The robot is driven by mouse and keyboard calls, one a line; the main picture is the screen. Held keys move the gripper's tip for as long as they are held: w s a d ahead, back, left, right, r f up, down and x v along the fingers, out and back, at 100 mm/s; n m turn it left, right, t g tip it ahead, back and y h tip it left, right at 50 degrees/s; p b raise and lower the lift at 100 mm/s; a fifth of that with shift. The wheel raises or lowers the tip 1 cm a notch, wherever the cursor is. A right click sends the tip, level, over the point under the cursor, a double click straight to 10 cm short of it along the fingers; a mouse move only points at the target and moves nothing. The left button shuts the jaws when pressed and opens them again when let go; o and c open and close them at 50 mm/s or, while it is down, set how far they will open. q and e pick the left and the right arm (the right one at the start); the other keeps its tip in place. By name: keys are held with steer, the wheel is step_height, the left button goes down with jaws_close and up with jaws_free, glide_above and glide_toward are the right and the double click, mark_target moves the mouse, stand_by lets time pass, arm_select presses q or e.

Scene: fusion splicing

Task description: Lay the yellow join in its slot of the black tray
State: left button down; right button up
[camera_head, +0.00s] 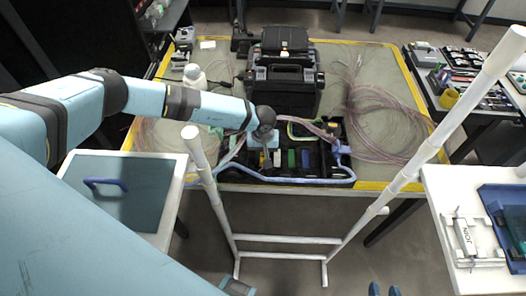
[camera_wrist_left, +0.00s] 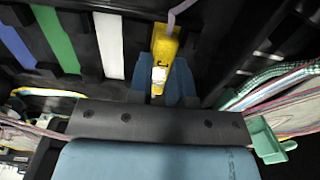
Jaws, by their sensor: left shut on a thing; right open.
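The black tray (camera_head: 310,173) lies at the front of the table, with blue, green and white pieces in its slots. My left gripper (camera_head: 266,150) is over the tray's left part, pointing down. In the left wrist view, its blue fingers (camera_wrist_left: 169,84) are shut on the yellow join (camera_wrist_left: 165,45). A lilac strand runs from the join's far end. The join lines up roughly with the white strip (camera_wrist_left: 109,45) beside it; I cannot tell whether it touches the slot floor. My right gripper (camera_head: 384,291) shows only blue fingertips, apart, at the bottom edge.
A black case (camera_head: 287,88) stands behind the tray. Coiled pink fibres (camera_head: 385,125) lie to the right, and a white bottle (camera_head: 194,77) stands to the left. A white pipe frame (camera_head: 285,239) stands in front of the table. Green clips (camera_wrist_left: 267,140) and cables lie near the gripper.

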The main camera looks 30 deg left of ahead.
mark_target(263, 154)
arm_select(q)
steer(key=shift+f, duration=0.25)
steer(key=c, duration=1.1)
jaws_free()
steer(key=shift+r, duration=0.1)
steer(key=shift+r, duration=0.65)
step_height(263, 154, up, 11)
steer(key=shift+r+b, duration=0.1)
steer(key=shift+b, duration=0.65)
